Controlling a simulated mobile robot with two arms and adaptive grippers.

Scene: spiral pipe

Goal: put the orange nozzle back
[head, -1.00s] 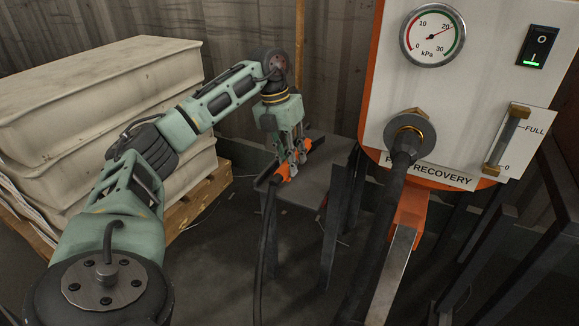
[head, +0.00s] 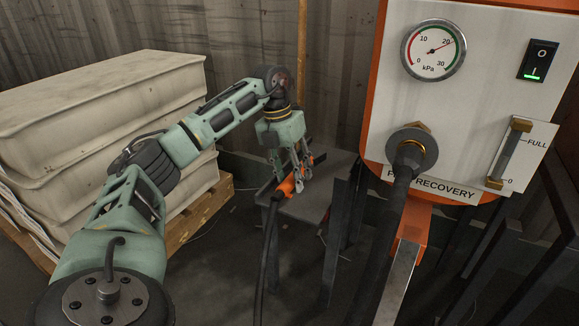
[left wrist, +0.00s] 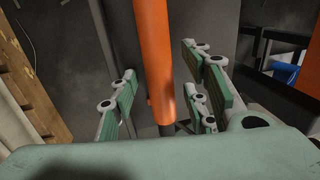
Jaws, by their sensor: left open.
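The orange nozzle (head: 286,187) lies slantwise at the small dark metal stand (head: 325,189), with a black hose (head: 267,235) hanging from its near end. Its dark tip (head: 319,159) points up and to the right. My left gripper (head: 298,180) points down over the nozzle and is open. In the left wrist view the nozzle (left wrist: 155,50) runs between the open green finger pads of my gripper (left wrist: 160,103), with a gap visible on both sides. Whether the nozzle rests fully on the stand is partly hidden by the fingers. My right gripper is not in view.
A recovery machine (head: 480,110) with a gauge (head: 433,50) and a thick dark hose (head: 401,190) stands at the right. Stacked pale slabs (head: 100,90) on a wooden pallet (head: 205,208) stand at the left. Dark frame bars (head: 520,240) fill the lower right.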

